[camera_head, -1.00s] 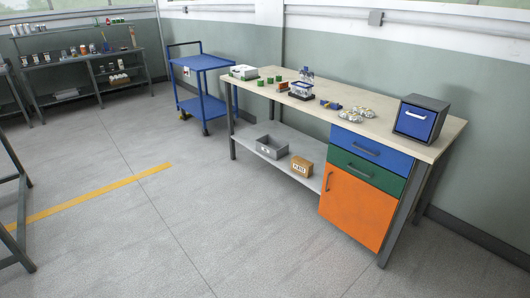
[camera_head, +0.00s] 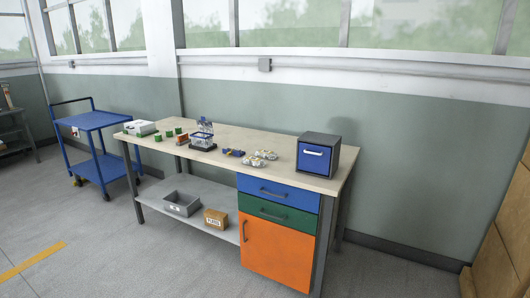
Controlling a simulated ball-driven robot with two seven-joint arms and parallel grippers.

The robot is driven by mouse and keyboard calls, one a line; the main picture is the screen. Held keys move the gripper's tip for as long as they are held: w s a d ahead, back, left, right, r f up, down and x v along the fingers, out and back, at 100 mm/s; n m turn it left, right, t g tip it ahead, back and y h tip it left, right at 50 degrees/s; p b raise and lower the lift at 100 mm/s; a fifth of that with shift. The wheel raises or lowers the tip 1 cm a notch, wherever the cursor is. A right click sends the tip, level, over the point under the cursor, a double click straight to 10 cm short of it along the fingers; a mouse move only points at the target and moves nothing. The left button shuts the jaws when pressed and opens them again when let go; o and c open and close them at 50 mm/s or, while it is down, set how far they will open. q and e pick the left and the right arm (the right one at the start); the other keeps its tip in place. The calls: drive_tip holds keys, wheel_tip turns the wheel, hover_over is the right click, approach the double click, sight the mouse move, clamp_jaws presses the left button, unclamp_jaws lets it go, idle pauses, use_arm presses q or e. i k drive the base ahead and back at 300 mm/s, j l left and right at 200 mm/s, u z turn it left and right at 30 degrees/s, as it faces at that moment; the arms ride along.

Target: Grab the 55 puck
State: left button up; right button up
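Several small green round pieces stand near the left end of the workbench top; one green piece (camera_head: 169,134) is in the middle of them. They look like pucks, but no number such as 55 can be read on them at this size. The workbench (camera_head: 235,139) has a pale wooden top and stands against the wall, some distance from me. Neither of my grippers shows in the head view.
The bench holds a white box (camera_head: 140,128), a small machine (camera_head: 202,135), blue parts (camera_head: 233,153) and a blue-fronted cabinet (camera_head: 316,156). A grey bin (camera_head: 181,203) and a cardboard box (camera_head: 215,219) sit on the lower shelf. A blue cart (camera_head: 95,121) stands left. Floor ahead is clear.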

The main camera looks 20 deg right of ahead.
sight(169, 134)
drive_tip(key=i+l+z, duration=0.3)
drive_tip(key=i+l, duration=1.5)
drive_tip(key=i, duration=0.15)
drive_tip(key=i+j, duration=0.4)
drive_tip(key=j, duration=0.15)
drive_tip(key=i+j, duration=0.35)
drive_tip(key=j, duration=0.15)
drive_tip(key=i+j, duration=0.4)
drive_tip(key=j, duration=0.15)
drive_tip(key=i+j, duration=0.8)
drive_tip(key=j, duration=0.25)
